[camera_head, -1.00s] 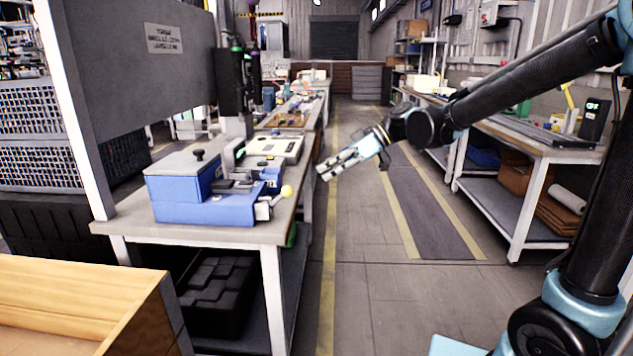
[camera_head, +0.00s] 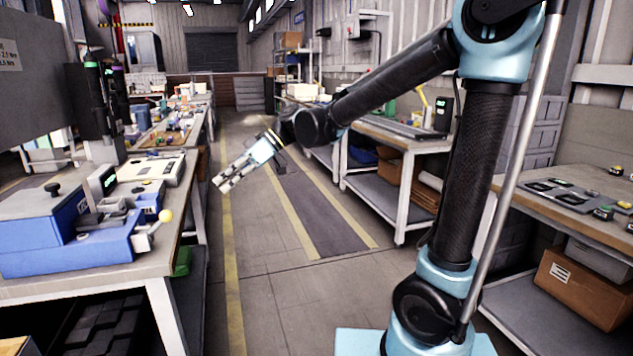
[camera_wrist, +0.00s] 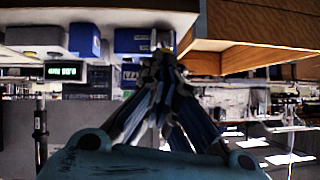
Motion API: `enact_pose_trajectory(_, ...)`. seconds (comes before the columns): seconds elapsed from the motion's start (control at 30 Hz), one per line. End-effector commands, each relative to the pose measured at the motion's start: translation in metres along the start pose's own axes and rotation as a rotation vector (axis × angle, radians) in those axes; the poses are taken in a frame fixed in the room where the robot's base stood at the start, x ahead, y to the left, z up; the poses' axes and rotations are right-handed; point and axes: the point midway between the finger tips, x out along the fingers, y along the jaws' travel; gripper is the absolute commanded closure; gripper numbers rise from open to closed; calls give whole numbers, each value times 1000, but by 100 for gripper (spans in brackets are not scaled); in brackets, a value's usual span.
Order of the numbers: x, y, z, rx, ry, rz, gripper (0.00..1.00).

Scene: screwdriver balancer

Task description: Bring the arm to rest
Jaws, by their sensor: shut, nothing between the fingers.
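My gripper (camera_head: 221,184) is shut and empty at the end of my raised arm. In the head view it hangs over the aisle, pointing down and to the left, to the right of the left workbench (camera_head: 108,270). It touches nothing that I can see. In the wrist view the closed fingers (camera_wrist: 154,70) show in the middle, with blue machine parts (camera_wrist: 145,40) and a wooden box (camera_wrist: 265,30) beyond them.
A blue balancer machine (camera_head: 75,235) with a yellow-knobbed lever stands on the left workbench. A second bench (camera_head: 405,145) stands to the right of the aisle. A nearer right bench (camera_head: 550,200) holds a dark tray of small parts. The aisle floor (camera_head: 280,285) is clear.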

Motion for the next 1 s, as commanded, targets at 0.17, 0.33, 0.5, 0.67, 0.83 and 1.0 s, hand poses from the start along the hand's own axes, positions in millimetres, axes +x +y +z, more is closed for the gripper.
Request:
enact_pose_trajectory(0.17, -48, -3, 54, 168, -77, 117, 100)
enact_pose_trajectory(0.33, -93, -15, 115, 365, -154, 251, 100)
enact_pose_trajectory(0.5, -132, -34, 177, 568, -216, 392, 100)
enact_pose_trajectory(0.67, -163, -58, 236, 763, -262, 531, 100)
enact_pose_trajectory(0.83, -189, -89, 296, 972, -298, 685, 100)
enact_pose_trajectory(1.0, -208, -125, 356, 1181, -322, 845, 100)
